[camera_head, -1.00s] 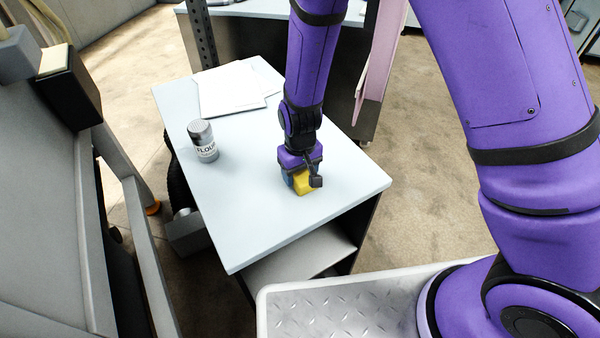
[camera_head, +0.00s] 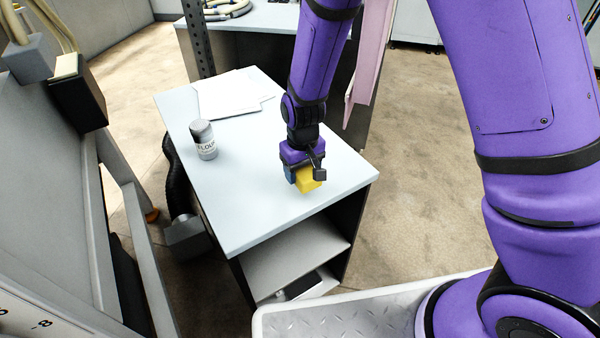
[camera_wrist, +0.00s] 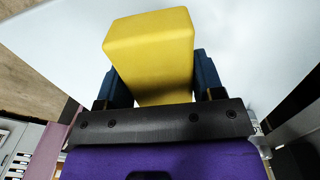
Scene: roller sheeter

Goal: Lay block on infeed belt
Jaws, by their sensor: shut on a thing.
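The yellow block (camera_head: 308,181) is in my gripper (camera_head: 303,179), over the near right part of the light-topped table. In the wrist view the block (camera_wrist: 150,50) sits between the two blue fingers of my gripper (camera_wrist: 160,80), which are shut on its sides. I cannot tell for sure how far the block is from the tabletop. The infeed belt cannot be made out in either view.
The table (camera_head: 240,215) also bears a flour shaker (camera_head: 203,139) at its left and white papers (camera_head: 228,95) at the back. A large grey machine (camera_head: 50,200) stands along the left. A pink panel (camera_head: 372,60) stands behind the table.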

